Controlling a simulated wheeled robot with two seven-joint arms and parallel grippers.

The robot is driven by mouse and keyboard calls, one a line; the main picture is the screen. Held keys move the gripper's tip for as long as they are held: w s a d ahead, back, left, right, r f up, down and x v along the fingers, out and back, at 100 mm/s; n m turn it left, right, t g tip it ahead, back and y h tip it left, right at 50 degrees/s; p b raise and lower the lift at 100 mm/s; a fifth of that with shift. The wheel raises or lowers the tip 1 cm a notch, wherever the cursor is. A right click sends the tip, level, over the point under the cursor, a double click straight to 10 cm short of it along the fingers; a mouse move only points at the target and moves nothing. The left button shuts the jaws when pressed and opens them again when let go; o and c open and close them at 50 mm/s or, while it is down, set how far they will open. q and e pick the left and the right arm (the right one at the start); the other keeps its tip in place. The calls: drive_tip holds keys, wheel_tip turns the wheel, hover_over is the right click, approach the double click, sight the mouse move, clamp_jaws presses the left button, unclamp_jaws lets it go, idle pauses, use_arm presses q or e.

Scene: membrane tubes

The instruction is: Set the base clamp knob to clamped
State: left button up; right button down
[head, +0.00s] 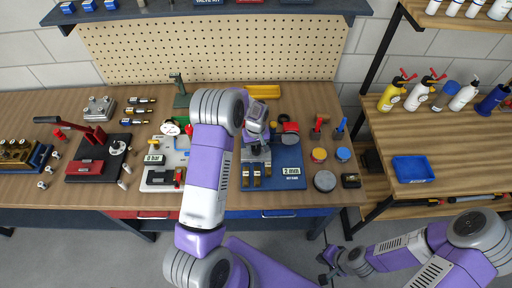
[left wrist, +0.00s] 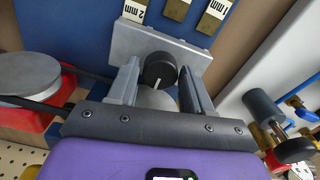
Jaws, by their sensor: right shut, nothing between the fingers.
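The base clamp knob (left wrist: 160,70) is round and black with a white pointer line, seen in the left wrist view in front of a grey block (left wrist: 150,42) on the blue 2 mm base (head: 290,165). The pointer line slants down and slightly left in that view. My left gripper (left wrist: 158,82) is open, with one finger on each side of the knob and narrow gaps showing. In the head view my left gripper (head: 256,148) is over the blue base, and my own arm hides the knob. My right gripper (head: 329,266) is shut and empty, low in front of the bench.
A white base (head: 157,180) stands left of the blue one. Red, yellow and blue pieces and a grey disc (head: 325,181) lie to the right. The pegboard (head: 210,50) closes off the back. A side shelf holds bottles and a blue tray (head: 411,169).

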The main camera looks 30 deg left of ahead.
sight(256, 149)
use_arm(q)
drive_tip(key=shift+o, duration=1.1)
wheel_tip(256, 149, up, 8)
drive_tip(key=shift+f, duration=0.2)
drive_tip(key=shift+s+f, duration=0.1)
